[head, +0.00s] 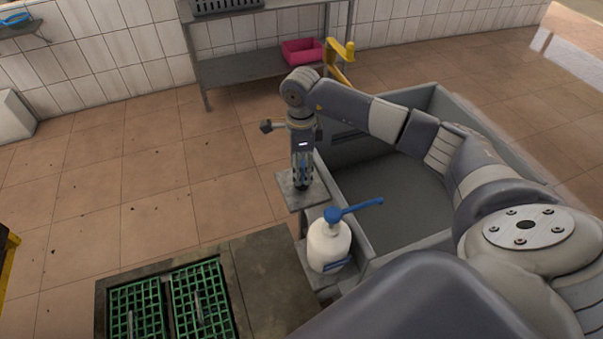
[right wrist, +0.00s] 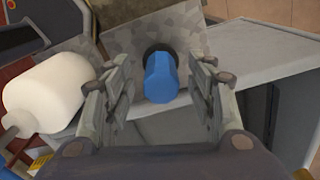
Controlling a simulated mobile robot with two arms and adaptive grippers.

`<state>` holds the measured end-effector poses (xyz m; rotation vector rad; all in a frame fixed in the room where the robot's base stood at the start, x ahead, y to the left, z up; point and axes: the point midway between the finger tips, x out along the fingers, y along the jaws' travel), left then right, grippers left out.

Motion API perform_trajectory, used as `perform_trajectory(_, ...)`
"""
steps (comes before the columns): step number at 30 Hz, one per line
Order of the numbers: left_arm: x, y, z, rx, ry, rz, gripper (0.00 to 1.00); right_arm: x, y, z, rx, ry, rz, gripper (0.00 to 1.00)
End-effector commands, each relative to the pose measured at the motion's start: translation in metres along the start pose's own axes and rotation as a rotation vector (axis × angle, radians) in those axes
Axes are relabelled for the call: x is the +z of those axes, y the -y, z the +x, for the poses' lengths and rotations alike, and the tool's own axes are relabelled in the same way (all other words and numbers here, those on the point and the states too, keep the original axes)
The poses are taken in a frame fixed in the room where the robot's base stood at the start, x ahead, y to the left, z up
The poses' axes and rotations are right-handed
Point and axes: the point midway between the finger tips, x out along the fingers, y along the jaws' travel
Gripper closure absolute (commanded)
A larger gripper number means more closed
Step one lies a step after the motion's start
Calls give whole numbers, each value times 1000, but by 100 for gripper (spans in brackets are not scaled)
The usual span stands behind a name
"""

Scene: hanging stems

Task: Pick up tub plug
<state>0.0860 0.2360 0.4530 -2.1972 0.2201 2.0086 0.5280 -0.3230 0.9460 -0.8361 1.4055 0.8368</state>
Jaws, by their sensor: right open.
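The tub plug (right wrist: 161,80) shows in the right wrist view as a blue stem with a dark round part at its far end. It is at a small grey plate (right wrist: 197,45), which also shows in the head view (head: 292,196). In the right wrist view my right gripper (right wrist: 160,96) is open, with one finger on each side of the blue stem. I cannot tell whether either finger touches it. My left gripper is not in view.
A white bottle with a blue pump (head: 328,245) stands close to the plate. A large grey tub (head: 352,226) lies to the right. Green crates (head: 137,310) are at the front left. A metal table (head: 240,68) with a pink bin (head: 302,51) stands behind.

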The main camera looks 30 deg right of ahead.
Motion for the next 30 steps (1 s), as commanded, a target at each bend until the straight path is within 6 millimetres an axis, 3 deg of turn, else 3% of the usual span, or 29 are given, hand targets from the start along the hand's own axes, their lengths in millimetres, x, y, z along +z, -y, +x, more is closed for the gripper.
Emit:
perform_trajectory(5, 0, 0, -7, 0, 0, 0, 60, -1, 0, 16, 0, 0, 1, 48)
perform_trajectory(12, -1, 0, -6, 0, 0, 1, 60, -1, 0, 19, -1, 1, 1, 51)
perform_trajectory(18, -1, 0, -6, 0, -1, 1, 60, -1, 0, 18, -1, 1, 0, 96)
perform_trajectory(30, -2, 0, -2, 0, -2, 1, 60, 0, 2, 10, -5, 2, 0, 96)
